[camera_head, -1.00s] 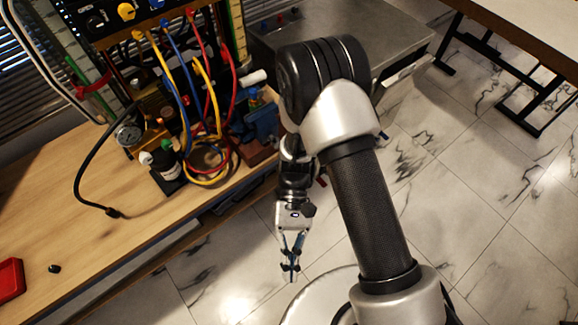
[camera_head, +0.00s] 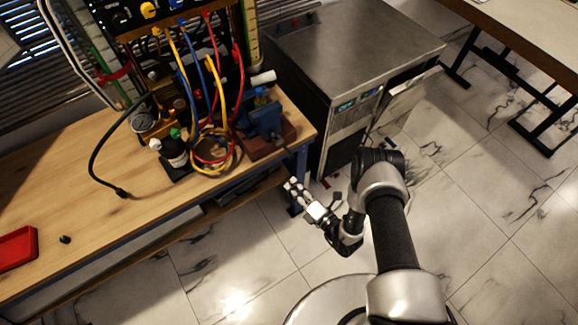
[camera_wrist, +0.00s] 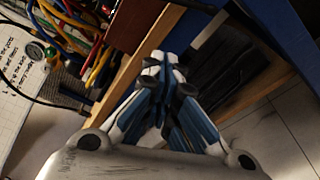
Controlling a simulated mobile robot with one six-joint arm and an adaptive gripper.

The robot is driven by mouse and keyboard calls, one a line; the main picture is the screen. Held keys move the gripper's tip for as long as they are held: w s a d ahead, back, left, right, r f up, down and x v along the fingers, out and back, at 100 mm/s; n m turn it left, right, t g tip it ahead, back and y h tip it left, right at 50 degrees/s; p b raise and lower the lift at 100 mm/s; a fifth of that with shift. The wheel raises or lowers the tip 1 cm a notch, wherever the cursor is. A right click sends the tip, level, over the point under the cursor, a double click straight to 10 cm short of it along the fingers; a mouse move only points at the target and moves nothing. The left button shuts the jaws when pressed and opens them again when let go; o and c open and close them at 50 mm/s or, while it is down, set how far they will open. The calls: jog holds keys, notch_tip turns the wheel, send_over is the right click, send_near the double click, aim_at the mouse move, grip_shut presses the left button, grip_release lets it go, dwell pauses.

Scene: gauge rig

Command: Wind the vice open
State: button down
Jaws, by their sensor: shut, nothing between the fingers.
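The blue vice (camera_head: 264,121) stands on a reddish-brown block (camera_head: 268,146) at the right end of the wooden bench. A dark part runs from its front toward the bench edge; I cannot make out the handle clearly. My gripper (camera_head: 291,186) is below and in front of the bench's right corner, apart from the vice, pointing up and left. In the wrist view my gripper (camera_wrist: 162,62) has its fingers together with nothing between them. The vice cannot be made out for sure in the wrist view.
Looped yellow, red and blue cables (camera_head: 212,150) hang just left of the vice. A steel cabinet (camera_head: 345,50) stands right of the bench. A red tray (camera_head: 17,247) lies at far left. The floor in front is open.

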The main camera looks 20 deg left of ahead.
aim_at(276, 156)
jog(key=b+x, duration=0.1)
jog(key=x, duration=0.9)
jog(key=shift+w+b, duration=0.25)
jog(key=shift+b, duration=0.15)
jog(key=shift+w+d+r, duration=0.3)
jog(key=shift+w+d, duration=0.05)
jog(key=shift+d, duration=0.2)
jog(key=shift+w+d+r, duration=0.3)
jog(key=shift+w+d, duration=0.05)
jog(key=shift+d, duration=0.2)
jog(key=shift+w+d+r, duration=0.15)
jog(key=shift+w+d, duration=0.05)
jog(key=shift+d, duration=0.2)
